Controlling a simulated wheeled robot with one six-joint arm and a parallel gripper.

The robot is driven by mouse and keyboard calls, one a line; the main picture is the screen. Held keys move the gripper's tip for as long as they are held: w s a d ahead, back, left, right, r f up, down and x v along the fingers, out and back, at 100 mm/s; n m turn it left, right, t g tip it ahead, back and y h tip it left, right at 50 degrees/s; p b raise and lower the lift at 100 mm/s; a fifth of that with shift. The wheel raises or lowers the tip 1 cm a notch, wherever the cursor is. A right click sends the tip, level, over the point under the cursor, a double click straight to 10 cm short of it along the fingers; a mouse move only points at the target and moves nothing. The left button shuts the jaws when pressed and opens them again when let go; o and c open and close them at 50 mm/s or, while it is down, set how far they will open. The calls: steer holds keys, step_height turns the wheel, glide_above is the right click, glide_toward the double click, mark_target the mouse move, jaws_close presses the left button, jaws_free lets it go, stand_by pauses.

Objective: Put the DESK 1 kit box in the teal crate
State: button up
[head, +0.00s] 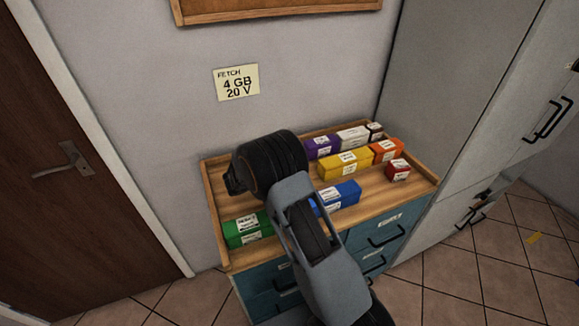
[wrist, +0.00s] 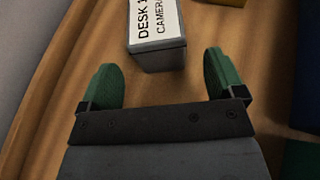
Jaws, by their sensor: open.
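The DESK 1 kit box (wrist: 158,42) is grey with a white label reading "DESK 1" and "CAMERA", and is cut off by the top of the wrist view. It rests on the wooden top. My gripper (wrist: 159,68) is open with green fingertips, one on each side of the box's near end. In the head view my arm hides this box, and the fingers are not clear. No teal crate shows in either view.
The cabinet's wooden tray top (head: 409,190) has a raised rim. On it are a green box (head: 236,232), a blue box (head: 345,194), a yellow box (head: 345,163), a red box (head: 398,170) and others. Teal drawers (head: 375,232) are below. A wall note (head: 236,83) reads "FETCH 4 GB 20 V".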

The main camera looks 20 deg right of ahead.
steer(key=shift+p+x, duration=0.7)
steer(key=shift+x, duration=2.4)
steer(key=shift+f, duration=0.2)
steer(key=shift+a, duration=0.1)
steer(key=c, duration=1.1)
steer(key=shift+c, duration=0.2)
steer(key=shift+r, duration=0.1)
